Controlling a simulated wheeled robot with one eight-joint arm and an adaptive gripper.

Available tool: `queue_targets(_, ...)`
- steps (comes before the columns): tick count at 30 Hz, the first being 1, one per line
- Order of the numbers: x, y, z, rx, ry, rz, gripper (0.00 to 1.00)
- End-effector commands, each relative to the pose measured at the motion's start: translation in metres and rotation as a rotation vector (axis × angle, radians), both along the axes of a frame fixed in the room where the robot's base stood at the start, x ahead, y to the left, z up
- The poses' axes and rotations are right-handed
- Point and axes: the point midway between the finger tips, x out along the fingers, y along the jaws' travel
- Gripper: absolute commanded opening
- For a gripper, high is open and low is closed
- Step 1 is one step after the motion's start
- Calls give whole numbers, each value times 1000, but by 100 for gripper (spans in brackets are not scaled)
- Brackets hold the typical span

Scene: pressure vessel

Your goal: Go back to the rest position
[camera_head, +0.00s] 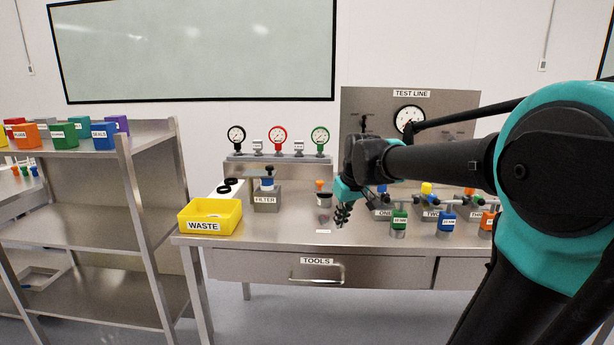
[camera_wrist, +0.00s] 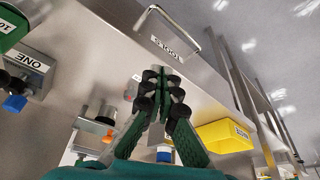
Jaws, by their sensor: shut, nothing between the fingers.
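My gripper (camera_head: 342,215) is above the front part of the steel bench (camera_head: 285,240), near the middle, with its fingers pointing down. It is shut with nothing between the fingers. The wrist view shows its dark, ribbed fingers (camera_wrist: 163,95) with the tips together. My teal and black arm reaches in from the right and hides part of the bench's right side and of the test line panel (camera_head: 375,105).
A yellow WASTE bin (camera_head: 208,226) stands at the bench's left end, beside the FILTER block (camera_head: 267,200). Three gauges (camera_head: 279,137) stand behind. Valves and coloured blocks (camera_head: 447,219) crowd the right side. The TOOLS drawer (camera_head: 280,268) is shut. A steel shelf (camera_head: 75,238) stands left.

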Motion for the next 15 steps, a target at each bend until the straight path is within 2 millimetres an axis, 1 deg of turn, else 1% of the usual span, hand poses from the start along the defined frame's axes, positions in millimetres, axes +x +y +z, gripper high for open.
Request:
queue_targets(1,-11,-9,-16,-1,0,-30,0)
queue_targets(2,-18,-14,-27,0,-1,-50,0)
queue_targets(5,-51,-36,-68,2,-4,-134,0)
queue_targets(6,-68,-46,-88,1,-5,-173,0)
queue_targets(8,-94,-59,-115,3,-7,-231,0)
queue_targets(9,-110,-67,-131,4,-9,-266,0)
queue_targets(12,-148,-81,-165,5,-13,-340,0)
queue_targets(15,-174,-89,-186,7,-17,-391,0)
